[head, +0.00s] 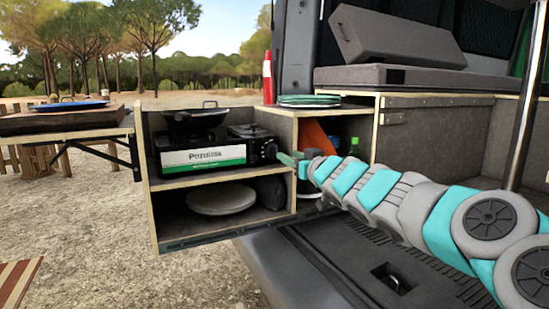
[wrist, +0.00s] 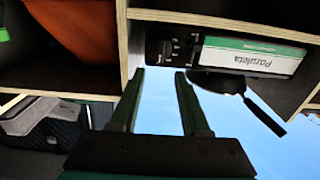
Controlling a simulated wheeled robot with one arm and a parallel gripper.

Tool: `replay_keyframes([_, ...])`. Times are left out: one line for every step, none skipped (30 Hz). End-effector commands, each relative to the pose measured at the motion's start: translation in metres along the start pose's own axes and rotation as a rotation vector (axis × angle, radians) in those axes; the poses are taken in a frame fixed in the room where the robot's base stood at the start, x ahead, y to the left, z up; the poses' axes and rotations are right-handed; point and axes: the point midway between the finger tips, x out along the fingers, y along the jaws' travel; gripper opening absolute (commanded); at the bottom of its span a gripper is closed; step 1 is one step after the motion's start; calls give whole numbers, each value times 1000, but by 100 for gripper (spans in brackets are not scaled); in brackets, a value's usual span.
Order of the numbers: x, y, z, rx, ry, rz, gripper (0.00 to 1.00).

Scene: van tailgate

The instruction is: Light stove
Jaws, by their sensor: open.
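The black camping stove (head: 242,147) sits in the upper compartment of the pull-out cabinet, with a dark control panel and round knob (head: 269,151) at its right end. A white and green panel lettered like a brand name (head: 203,158) covers its front left. In the wrist view, which looks upside down, the control panel (wrist: 170,49) shows just beyond the fingertips. My gripper (head: 284,157) is just right of the knob in the head view. In the wrist view my gripper (wrist: 159,73) is open, with nothing between its fingers. I cannot tell whether it touches the panel.
A dark pan (head: 200,116) rests on top at the left. The cabinet's wooden side edge (wrist: 134,40) stands close to my fingers. Open ground lies in front.

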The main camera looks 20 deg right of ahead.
Motion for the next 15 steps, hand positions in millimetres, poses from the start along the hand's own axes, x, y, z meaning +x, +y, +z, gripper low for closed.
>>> replay_keyframes([6,-1,1,0,-2,-1,46])
replay_keyframes([10,0,1,0,-2,0,46])
replay_keyframes([16,0,2,-2,-3,0,46])
replay_keyframes([20,0,2,-2,-3,1,46])
replay_keyframes([25,0,2,-2,-4,1,46])
replay_keyframes([31,-1,2,-2,-6,0,46])
replay_keyframes([36,-1,2,-3,-6,0,46])
replay_keyframes([40,-2,2,-3,-6,-1,46])
replay_keyframes([46,-2,1,-2,-4,0,46])
replay_keyframes([49,-1,1,-3,-3,1,46])
replay_keyframes([52,0,0,-3,-3,2,46])
replay_keyframes([57,0,0,-2,-4,2,46])
replay_keyframes([60,0,1,-2,-5,2,46])
replay_keyframes([62,0,2,-2,-5,2,46])
replay_keyframes([65,0,2,-2,-6,1,46])
